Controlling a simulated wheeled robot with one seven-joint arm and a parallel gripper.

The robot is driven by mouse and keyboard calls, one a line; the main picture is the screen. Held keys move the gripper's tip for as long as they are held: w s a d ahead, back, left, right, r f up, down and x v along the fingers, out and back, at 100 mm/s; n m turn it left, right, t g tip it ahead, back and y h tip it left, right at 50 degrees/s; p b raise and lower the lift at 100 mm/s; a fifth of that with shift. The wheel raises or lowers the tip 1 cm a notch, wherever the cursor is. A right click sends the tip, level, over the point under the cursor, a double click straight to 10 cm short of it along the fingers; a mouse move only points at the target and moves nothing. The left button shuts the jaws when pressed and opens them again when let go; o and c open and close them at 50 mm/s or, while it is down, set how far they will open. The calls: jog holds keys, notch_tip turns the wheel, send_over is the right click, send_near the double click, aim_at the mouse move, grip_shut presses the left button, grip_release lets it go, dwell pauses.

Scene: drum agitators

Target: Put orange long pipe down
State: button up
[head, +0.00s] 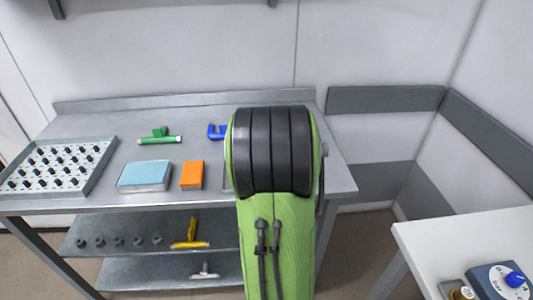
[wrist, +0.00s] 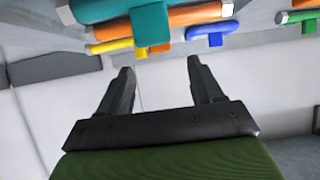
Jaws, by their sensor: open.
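An orange pipe (wrist: 190,15) with a pale end lies across the top of the wrist view. A teal pipe piece (wrist: 150,22) covers part of it. My gripper (wrist: 158,66) shows in the wrist view with its two fingers apart and nothing between them. The orange pipe is beyond the fingertips, apart from them. In the head view my green arm hides my gripper, and I cannot make out the orange pipe there.
The metal table (head: 90,127) holds a peg tray (head: 100,175), a green pipe (head: 160,139), a blue pipe (head: 214,133), a light-blue block (head: 145,173) and an orange block (head: 192,174). A yellow pipe (head: 190,243) lies on the shelf below. A white table (head: 440,238) with a blue-knobbed box (head: 503,283) is at right.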

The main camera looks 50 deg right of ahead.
jog(key=a+r+n+y, duration=0.2)
jog(key=a+r+y, duration=0.1)
jog(key=a, duration=0.8)
jog(key=a+r+n+y, duration=0.3)
jog(key=a, duration=0.8)
jog(key=s+a+n+g+y, duration=0.3)
jog(key=s+a+n, duration=0.2)
jog(key=s+a, duration=0.85)
notch_tip(320, 180, up, 7)
jog(key=p, duration=0.7)
jog(key=shift+a, duration=0.15)
jog(key=shift+w, duration=0.1)
